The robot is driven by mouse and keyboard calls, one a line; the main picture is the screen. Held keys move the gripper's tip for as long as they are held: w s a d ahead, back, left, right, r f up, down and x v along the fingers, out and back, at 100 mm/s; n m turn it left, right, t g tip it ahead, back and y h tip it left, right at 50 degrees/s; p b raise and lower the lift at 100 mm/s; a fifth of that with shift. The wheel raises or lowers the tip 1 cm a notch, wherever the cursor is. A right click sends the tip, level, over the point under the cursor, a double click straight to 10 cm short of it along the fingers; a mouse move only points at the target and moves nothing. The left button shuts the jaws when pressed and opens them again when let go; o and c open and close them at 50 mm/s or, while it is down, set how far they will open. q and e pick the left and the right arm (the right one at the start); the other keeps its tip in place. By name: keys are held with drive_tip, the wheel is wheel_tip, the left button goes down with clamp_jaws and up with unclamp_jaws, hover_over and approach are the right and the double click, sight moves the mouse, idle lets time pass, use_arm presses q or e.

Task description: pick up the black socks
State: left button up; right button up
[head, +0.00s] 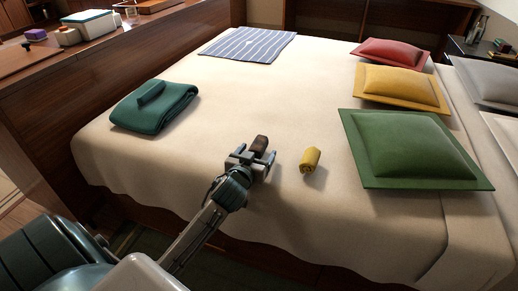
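A small dark roll (261,142), brownish black and looking like the black socks, is on or just above the cream bedspread near the middle of the bed. My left gripper (256,153) reaches in from the lower left, right at the near side of the dark roll. Its two fingers are spread apart, and the roll shows at and just beyond their tips. The lower part of the roll is hidden by the gripper. I cannot tell whether the fingers touch it. My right gripper is not in view.
A yellow roll (310,159) lies just right of my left gripper. A folded green towel (160,112) with a small green roll (150,92) on it lies left. A striped blue cloth (247,45) and red, yellow and green cushions (415,147) lie farther off. Bedspread (290,100) beyond is clear.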

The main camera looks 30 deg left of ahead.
use_arm(q)
drive_tip(key=c, duration=1)
